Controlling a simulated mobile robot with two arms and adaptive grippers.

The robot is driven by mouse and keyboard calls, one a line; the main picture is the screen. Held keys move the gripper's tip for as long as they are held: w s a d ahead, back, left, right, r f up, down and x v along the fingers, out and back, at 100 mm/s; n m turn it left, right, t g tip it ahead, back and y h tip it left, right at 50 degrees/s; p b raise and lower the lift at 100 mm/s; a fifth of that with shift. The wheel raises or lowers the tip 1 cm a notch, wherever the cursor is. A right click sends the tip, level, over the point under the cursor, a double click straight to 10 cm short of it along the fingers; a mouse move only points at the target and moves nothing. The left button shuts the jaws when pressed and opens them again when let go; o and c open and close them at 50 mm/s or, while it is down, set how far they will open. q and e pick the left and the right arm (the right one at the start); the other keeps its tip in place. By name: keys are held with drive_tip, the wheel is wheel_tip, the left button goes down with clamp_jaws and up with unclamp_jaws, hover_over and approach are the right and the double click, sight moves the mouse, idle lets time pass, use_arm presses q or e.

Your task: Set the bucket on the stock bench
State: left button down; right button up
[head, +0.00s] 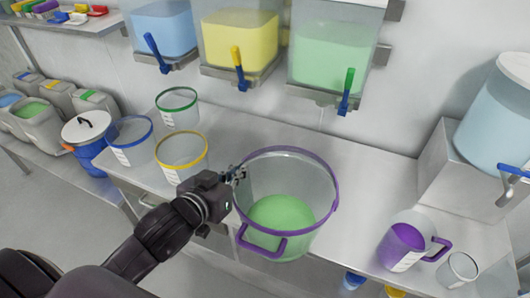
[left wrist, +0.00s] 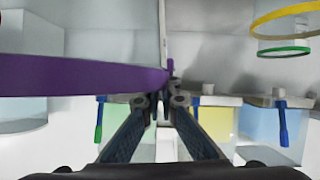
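The bucket (head: 318,172) is large and clear with a purple rim and purple handle, and holds green contents. In the head view it overlaps the front edge of the stock bench (head: 345,160); whether its base touches anything is hidden. My left gripper (head: 238,174) is at the left side of its rim. In the left wrist view, the fingers of my left gripper (left wrist: 165,100) close together at the end of the purple rim (left wrist: 80,76), apparently pinching it. My right gripper is not in view.
Clear tubs with green (head: 177,92), blue (head: 133,118) and yellow (head: 183,135) rims stand left on the bench. A purple jug (head: 401,240) and a clear beaker (head: 460,268) stand right. Tapped bins (head: 240,40) hang above. Bare bench lies behind the bucket.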

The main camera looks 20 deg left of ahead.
use_arm(q)
drive_tip(key=w+r+p+x, duration=0.1)
drive_tip(key=p+x, duration=0.3)
drive_tip(key=x, duration=0.9)
drive_tip(key=shift+w+r, duration=0.25)
drive_tip(key=shift+r, duration=0.4)
drive_tip(key=shift+d, duration=0.15)
drive_tip(key=shift+f, duration=0.2)
drive_tip(key=c, duration=2.2)
unclamp_jaws()
drive_tip(key=shift+s, duration=0.1)
drive_tip(key=shift+o, duration=0.2)
drive_tip(key=shift+f, duration=0.1)
drive_tip(key=b+v, duration=0.1)
drive_tip(key=v, duration=1.1)
drive_tip(key=shift+b, duration=0.3)
